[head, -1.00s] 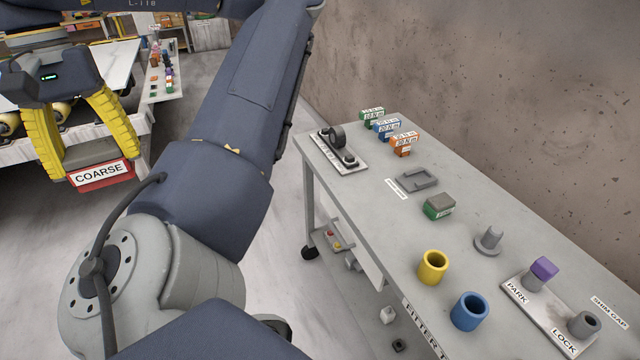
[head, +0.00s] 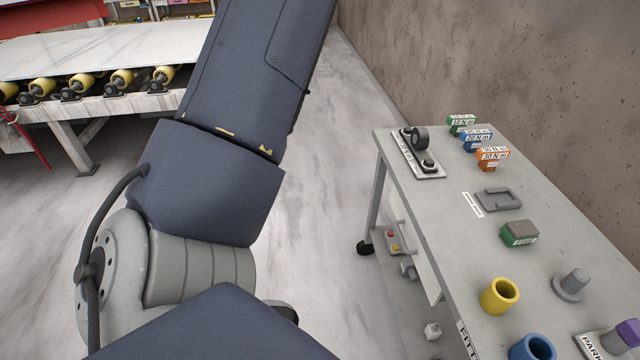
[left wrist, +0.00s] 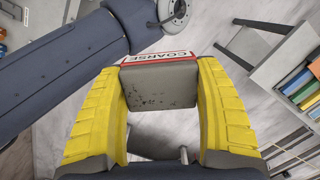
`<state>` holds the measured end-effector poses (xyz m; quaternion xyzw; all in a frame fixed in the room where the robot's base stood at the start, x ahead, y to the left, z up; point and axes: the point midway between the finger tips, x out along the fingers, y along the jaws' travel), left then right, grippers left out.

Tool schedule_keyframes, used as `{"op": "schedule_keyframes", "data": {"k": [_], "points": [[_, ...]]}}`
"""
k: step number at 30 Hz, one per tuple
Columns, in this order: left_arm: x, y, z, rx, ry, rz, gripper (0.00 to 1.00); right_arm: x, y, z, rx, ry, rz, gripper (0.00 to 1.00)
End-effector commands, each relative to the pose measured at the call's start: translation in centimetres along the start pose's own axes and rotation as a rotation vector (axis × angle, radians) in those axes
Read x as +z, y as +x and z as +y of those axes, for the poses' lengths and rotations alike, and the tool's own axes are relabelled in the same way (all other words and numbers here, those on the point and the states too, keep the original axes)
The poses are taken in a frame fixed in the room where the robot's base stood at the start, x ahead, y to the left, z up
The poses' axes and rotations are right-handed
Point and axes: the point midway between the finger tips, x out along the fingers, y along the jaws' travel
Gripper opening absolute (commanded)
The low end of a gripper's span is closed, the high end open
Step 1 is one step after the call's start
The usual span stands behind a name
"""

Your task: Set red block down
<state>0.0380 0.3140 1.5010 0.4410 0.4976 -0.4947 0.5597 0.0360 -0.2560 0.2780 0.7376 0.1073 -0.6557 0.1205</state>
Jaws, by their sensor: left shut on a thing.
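The red block (left wrist: 160,57) carries a white label reading COARSE, and its broad near face is grey with dark specks. My left gripper (left wrist: 163,78) shows in the left wrist view with its two yellow ridged fingers shut on the block's sides. The block is held up with floor visible below and around it, and I see no surface touching it. Neither this gripper nor the red block shows in the head view now. My right gripper is in no view.
A grey bench (head: 455,245) on the right holds a green block (head: 519,234), a grey tray (head: 498,200), a yellow cup (head: 499,295), a blue cup (head: 532,347) and several torque blocks. A pale slab table (head: 100,42) with yellow rollers stands at upper left. Open floor lies between.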

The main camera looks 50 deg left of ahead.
Motion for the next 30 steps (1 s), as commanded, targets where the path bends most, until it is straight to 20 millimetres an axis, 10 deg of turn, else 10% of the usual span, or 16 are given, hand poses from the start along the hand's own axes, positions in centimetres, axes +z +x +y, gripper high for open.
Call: {"op": "schedule_keyframes", "data": {"k": [17, 30], "points": [[13.4, -2.1, 8.7, 0.035, -0.300, -0.002, 0.29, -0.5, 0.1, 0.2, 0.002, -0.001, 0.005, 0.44], [25.3, 3.7, 23.1, 0.080, -0.670, 0.000, 0.29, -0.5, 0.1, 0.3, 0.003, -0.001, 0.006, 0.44]]}}
